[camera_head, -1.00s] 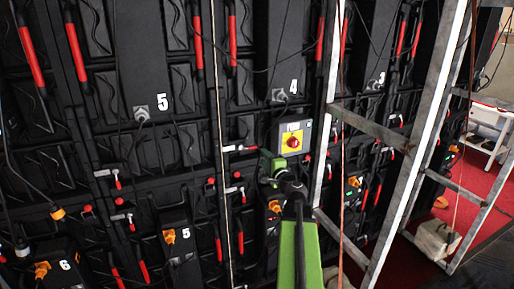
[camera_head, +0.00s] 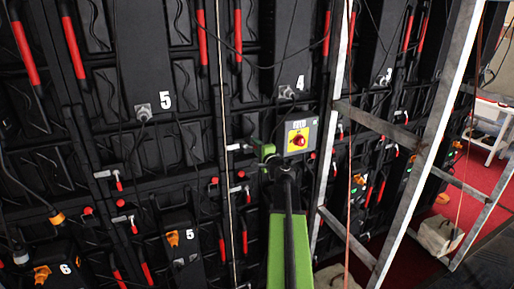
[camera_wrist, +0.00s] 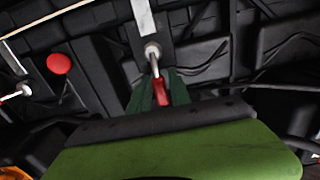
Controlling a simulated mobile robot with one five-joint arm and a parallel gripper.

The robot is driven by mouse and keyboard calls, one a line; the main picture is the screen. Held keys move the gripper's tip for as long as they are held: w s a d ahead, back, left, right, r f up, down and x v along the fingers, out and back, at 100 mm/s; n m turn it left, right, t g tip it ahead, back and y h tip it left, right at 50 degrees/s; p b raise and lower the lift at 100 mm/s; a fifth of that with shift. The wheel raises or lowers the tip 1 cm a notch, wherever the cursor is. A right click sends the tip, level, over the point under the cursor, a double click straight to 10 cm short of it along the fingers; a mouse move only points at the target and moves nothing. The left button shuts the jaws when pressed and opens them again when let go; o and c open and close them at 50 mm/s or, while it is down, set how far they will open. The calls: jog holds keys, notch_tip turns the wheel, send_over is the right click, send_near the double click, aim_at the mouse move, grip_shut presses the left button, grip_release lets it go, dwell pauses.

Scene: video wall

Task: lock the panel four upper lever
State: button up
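The panel four upper lever shows in the head view as a pale metal bar (camera_head: 236,147), left of my green gripper (camera_head: 264,152). My gripper hides its right end there. In the wrist view the lever has a metal pivot (camera_wrist: 152,52) and a short red handle (camera_wrist: 160,92). My gripper's dark green fingers (camera_wrist: 158,88) are on either side of the red handle. I cannot tell whether they touch it or how wide they are apart. The number 4 (camera_head: 300,82) is on the panel above.
A grey and yellow box with a red button (camera_head: 299,140) is just right of my gripper. A metal scaffold frame (camera_head: 430,150) stands farther right. Another red-ended lever (camera_head: 238,188) is below, and a red round knob (camera_wrist: 59,63) is at the wrist view's left.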

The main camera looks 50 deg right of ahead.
jog(key=shift+s+d, duration=0.15)
jog(key=shift+d, duration=0.1)
grip_shut()
jog(key=shift+a+f, duration=0.1)
jog(key=shift+a, duration=0.2)
jog(key=shift+s+d, duration=0.1)
jog(key=shift+d, duration=0.15)
jog(key=shift+d+f+m+b, duration=0.15)
jog(key=shift+m+b, duration=0.15)
jog(key=shift+m, duration=0.3)
jog(key=a+f+m+b, duration=0.1)
jog(key=m, duration=0.3)
jog(key=a+f+m+b, duration=0.1)
jog(key=m, duration=0.3)
jog(key=w+a+f+m+b, duration=0.1)
jog(key=f+m+b, duration=0.1)
jog(key=m, duration=0.2)
jog(key=shift+w+a+f+m, duration=0.15)
jog(key=shift+a+m, duration=0.15)
jog(key=shift+m, duration=0.45)
jog(key=shift+w+a+m, duration=0.15)
jog(key=shift+a+m, duration=0.2)
jog(key=shift+m, duration=0.45)
jog(key=shift+w+a+f+m, duration=0.15)
jog(key=shift+a+m, duration=0.15)
jog(key=shift+m, duration=0.45)
jog(key=shift+a+r, duration=0.1)
